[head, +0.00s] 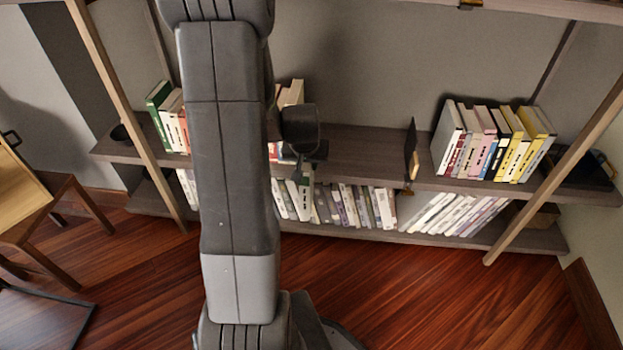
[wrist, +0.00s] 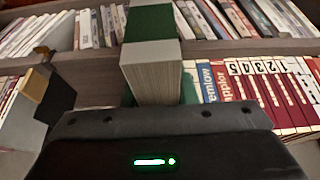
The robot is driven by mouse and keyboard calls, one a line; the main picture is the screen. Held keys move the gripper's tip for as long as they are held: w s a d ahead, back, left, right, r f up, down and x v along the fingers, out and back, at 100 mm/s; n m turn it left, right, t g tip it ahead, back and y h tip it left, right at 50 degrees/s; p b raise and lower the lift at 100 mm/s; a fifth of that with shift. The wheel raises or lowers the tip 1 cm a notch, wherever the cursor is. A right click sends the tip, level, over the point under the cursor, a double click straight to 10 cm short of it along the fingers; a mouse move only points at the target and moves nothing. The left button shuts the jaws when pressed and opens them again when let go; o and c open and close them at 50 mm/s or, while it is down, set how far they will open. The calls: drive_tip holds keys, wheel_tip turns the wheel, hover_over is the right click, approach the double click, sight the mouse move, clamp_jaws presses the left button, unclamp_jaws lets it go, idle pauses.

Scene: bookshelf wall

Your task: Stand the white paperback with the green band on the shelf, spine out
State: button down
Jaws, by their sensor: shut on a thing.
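The white paperback with the green band (wrist: 150,52) is in front of my gripper (wrist: 155,108) in the wrist view, with its page edges facing the camera. My gripper is shut on it; the fingertips are mostly hidden. In the head view my gripper (head: 304,150) is over the middle shelf board (head: 360,150), largely behind my arm. A small green and white patch below it may be the held book, but I cannot tell surely. In the wrist view red numbered volumes (wrist: 275,100) and a blue-lettered book (wrist: 208,80) stand just right of the paperback.
A dark and wooden bookend (head: 411,152) stands on the board, with bare board between it and my gripper. Several books (head: 495,145) stand at the right. A lower row (head: 360,207) fills much of the shelf below. Slanted wooden posts (head: 560,170) flank the shelves.

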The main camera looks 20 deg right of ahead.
drive_tip(key=shift+s+d+f, duration=0.35)
drive_tip(key=shift+d, duration=0.1)
drive_tip(key=shift+f+b, duration=0.1)
drive_tip(key=shift+b, duration=0.25)
drive_tip(key=w+d+f+p, duration=0.1)
drive_tip(key=w+d, duration=0.5)
drive_tip(key=w, duration=0.5)
drive_tip(key=w+d+f+p, duration=0.1)
drive_tip(key=w+d+p, duration=0.1)
drive_tip(key=w+d, duration=0.5)
drive_tip(key=w, duration=0.4)
drive_tip(key=shift+w+f, duration=0.2)
drive_tip(key=shift+w, duration=0.05)
drive_tip(key=shift+r, duration=0.1)
